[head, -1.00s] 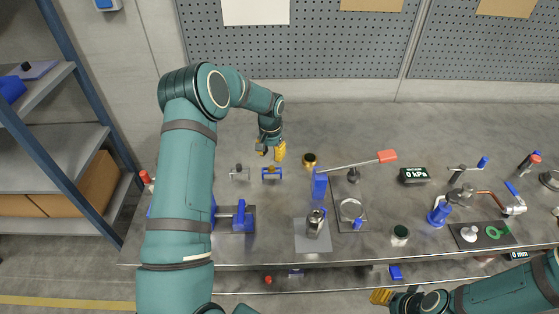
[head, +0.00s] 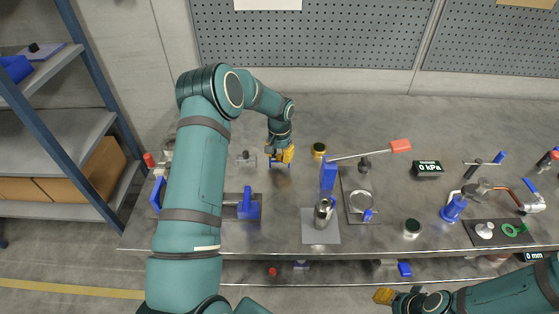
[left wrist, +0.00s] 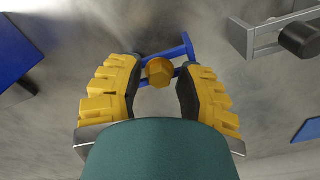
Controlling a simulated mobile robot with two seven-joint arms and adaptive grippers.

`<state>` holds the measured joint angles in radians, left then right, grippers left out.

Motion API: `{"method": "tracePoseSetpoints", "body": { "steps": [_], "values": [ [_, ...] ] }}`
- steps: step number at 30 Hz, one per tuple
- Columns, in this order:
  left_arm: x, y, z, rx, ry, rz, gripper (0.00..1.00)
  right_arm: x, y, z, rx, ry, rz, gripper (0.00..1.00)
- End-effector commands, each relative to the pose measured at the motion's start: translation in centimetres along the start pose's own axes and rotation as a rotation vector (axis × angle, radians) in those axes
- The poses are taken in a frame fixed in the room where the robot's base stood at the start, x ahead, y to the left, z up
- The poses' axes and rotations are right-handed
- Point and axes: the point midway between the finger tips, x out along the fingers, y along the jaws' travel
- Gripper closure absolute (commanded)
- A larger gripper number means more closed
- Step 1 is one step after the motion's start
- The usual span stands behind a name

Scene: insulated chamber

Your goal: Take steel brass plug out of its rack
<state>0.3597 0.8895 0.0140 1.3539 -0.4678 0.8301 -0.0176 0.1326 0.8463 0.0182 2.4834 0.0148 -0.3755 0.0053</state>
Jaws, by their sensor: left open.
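A brass-coloured hexagonal plug (left wrist: 159,71) sits in a small blue rack (left wrist: 178,50) in the left wrist view. My left gripper (left wrist: 158,85) is open, with its yellow fingers on either side of the plug; I cannot tell whether they touch it. In the head view, my left gripper (head: 281,155) covers most of this rack and hides the plug. A grey rack (head: 246,160) with a dark-headed plug stands just left of it, and it also shows at the upper right of the left wrist view (left wrist: 262,35). My right gripper (head: 385,296) is low in the head view, below the bench edge.
A blue fixture (head: 248,205) and a steel cylinder on a grey mat (head: 309,235) are nearer the front. The bench behind is clear.

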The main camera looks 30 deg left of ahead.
Motion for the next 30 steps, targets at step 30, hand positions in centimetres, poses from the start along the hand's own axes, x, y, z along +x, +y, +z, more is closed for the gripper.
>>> {"method": "tracePoseSetpoints", "body": {
  "steps": [30],
  "values": [
    [-1.8,0.0,-0.1,0.000,0.002,0.000,1.00,-0.9,-0.4,-0.1,-0.001,0.000,-0.001,0.53]
  ]
}}
